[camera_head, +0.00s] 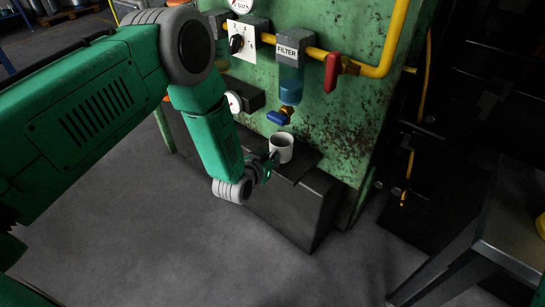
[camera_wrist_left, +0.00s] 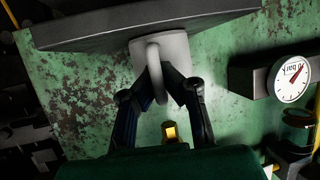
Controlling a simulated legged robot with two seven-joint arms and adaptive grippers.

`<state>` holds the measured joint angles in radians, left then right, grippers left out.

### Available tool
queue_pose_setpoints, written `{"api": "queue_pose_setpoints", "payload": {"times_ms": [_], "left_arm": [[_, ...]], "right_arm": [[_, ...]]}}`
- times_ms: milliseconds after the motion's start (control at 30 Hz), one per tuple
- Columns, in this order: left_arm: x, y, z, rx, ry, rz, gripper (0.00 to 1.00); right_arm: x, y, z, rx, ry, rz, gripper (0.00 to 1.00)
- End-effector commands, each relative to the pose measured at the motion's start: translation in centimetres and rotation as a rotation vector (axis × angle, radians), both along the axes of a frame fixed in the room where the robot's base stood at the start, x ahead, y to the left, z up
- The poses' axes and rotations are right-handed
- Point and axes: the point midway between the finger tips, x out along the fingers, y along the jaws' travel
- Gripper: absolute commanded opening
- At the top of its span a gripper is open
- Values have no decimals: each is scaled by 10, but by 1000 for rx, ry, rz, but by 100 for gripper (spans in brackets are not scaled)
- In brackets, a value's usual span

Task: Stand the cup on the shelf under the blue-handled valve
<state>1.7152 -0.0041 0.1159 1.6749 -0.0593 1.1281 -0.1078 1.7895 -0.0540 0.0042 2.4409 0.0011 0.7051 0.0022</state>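The white cup (camera_head: 281,148) stands upright at the dark shelf (camera_head: 295,205), under the blue-handled valve (camera_head: 280,116). My left gripper (camera_head: 270,163) reaches it from the left and front; the head view shows its fingers small and partly hidden. In the left wrist view, which is upside down, the cup (camera_wrist_left: 175,50) has its base at the shelf (camera_wrist_left: 100,32), seemingly touching. The fingers of my left gripper (camera_wrist_left: 163,78) close in on the cup's handle from both sides. My right gripper is not in view.
A green rusty panel (camera_head: 345,110) rises behind the shelf, with a red-handled valve (camera_head: 332,72), a yellow pipe (camera_head: 385,60), a filter (camera_head: 291,85) and gauges (camera_head: 234,102). A grey metal table (camera_head: 515,220) stands at the right. The floor in front is clear.

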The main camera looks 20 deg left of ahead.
Motion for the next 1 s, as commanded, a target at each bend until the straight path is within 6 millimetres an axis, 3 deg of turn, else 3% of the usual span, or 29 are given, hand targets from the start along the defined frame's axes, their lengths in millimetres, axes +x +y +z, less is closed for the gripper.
{"api": "queue_pose_setpoints", "payload": {"times_ms": [933, 967, 1000], "left_arm": [[-1, 1, -17, -1, 7, 1, 0], [-1, 2, -17, -1, 7, 1, 2], [-1, 2, -17, -1, 7, 2, 16]], "right_arm": [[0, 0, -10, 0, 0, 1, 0], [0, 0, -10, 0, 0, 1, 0], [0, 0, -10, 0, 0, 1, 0]]}}
